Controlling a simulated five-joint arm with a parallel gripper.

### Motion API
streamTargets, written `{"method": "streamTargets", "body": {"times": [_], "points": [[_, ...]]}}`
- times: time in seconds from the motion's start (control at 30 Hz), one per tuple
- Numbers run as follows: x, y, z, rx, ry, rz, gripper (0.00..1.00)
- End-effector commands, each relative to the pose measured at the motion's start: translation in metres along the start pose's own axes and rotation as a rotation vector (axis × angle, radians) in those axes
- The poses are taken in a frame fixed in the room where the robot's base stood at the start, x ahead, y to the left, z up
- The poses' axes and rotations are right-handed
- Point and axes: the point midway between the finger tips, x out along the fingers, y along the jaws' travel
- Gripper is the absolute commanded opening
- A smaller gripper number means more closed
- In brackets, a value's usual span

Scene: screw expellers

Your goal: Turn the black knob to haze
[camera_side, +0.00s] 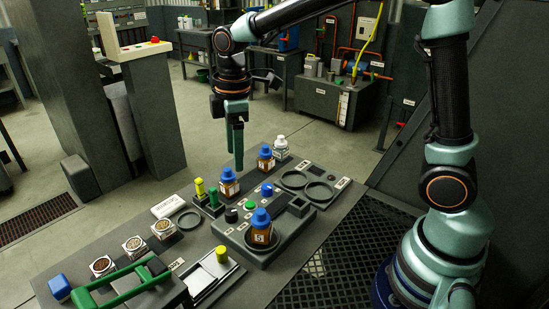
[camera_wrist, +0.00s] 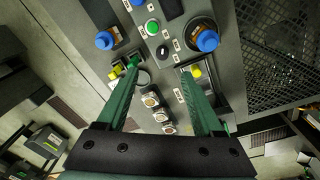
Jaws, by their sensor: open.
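The black knob (camera_side: 231,215) sits at the front-left end of a row of controls on a grey device (camera_side: 268,255), beside a green button (camera_side: 252,205) and a blue button (camera_side: 267,190). The black knob also shows in the wrist view (camera_wrist: 163,50), a little above the gap between my fingertips. Small white labels lie around it, too small to read. My gripper (camera_side: 237,165) points down, open and empty, above the bench and apart from the knob. Its two green fingers show spread in the wrist view (camera_wrist: 160,69).
A bottle with a blue cap (camera_side: 261,226) stands on the device close to the knob. Two more blue-capped bottles (camera_side: 228,183) (camera_side: 265,158) and a white bottle (camera_side: 280,148) stand behind. A yellow-capped item (camera_side: 199,188) is at the left. Sample cups (camera_side: 133,247) and a green handle (camera_side: 110,285) lie front-left.

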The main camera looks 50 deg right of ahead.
Motion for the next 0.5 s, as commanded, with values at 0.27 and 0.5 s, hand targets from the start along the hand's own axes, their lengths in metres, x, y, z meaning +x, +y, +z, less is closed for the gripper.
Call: {"method": "streamTargets", "body": {"times": [0.27, 0.5], "points": [[0.034, 0.004, -0.023, -0.203, -0.052, -0.072, 0.68], [0.053, 0.003, -0.023, -0.218, -0.056, -0.078, 0.68]]}}
